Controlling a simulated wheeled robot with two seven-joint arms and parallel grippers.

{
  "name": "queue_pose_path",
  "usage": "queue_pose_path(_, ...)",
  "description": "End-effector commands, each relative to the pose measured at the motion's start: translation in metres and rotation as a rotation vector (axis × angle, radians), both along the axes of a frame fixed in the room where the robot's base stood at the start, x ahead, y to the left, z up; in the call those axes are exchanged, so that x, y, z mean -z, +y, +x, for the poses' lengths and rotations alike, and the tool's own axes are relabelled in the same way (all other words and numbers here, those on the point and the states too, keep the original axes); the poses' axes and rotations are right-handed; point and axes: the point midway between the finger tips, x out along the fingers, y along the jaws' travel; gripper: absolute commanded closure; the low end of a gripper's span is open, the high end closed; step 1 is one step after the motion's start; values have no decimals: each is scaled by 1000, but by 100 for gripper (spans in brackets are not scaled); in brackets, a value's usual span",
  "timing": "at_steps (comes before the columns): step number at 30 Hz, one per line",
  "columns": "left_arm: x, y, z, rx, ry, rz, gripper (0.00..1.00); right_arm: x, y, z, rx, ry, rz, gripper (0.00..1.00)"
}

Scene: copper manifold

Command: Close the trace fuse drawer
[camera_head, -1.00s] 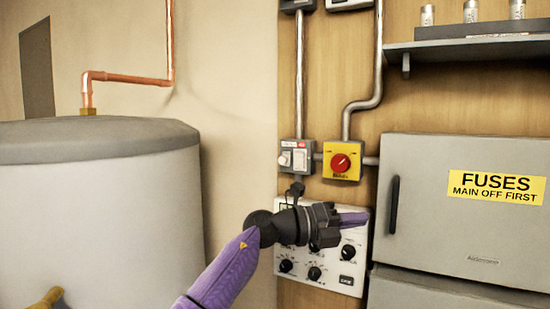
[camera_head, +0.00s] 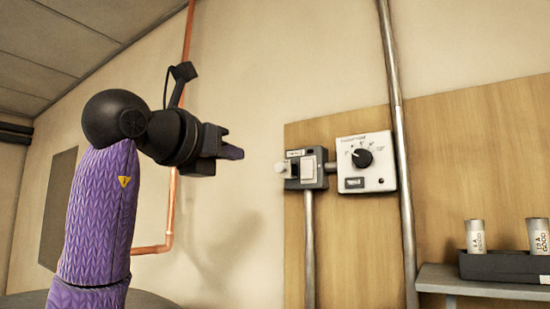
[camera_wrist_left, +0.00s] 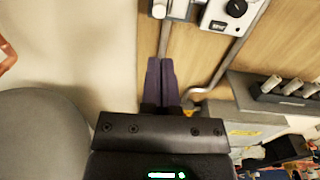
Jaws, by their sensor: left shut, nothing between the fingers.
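My left gripper (camera_head: 231,152) is raised in front of the bare wall in the head view, left of the wooden board. It is shut and empty. Its purple fingers also show pressed together in the left wrist view (camera_wrist_left: 161,75). The grey fuse cabinet (camera_wrist_left: 238,112) with a yellow label appears small at the right of the left wrist view, tilted and partly hidden by my gripper body. It is outside the head view. I cannot make out a drawer or whether it is open. My right gripper is not in view.
A white dial box (camera_head: 367,162) and a grey switch (camera_head: 305,168) are on the wooden board (camera_head: 470,140). A vertical metal conduit (camera_head: 400,150) passes beside them. Fuses stand in a black holder on a shelf (camera_head: 480,289). A copper pipe (camera_head: 172,210) runs along the wall.

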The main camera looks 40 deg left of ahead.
Motion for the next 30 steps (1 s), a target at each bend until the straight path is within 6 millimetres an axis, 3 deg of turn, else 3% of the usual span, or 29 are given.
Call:
queue_pose_path(3, -3, 3, 28, 3, 7, -2, 100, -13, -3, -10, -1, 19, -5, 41)
queue_pose_path(9, -4, 10, 71, 3, 7, -1, 100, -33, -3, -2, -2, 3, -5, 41)
queue_pose_path(15, -5, 14, 101, 5, 3, -1, 100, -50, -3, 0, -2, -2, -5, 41)
queue_pose_path(30, -1, 16, 113, 4, 3, -1, 100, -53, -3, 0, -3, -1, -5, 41)
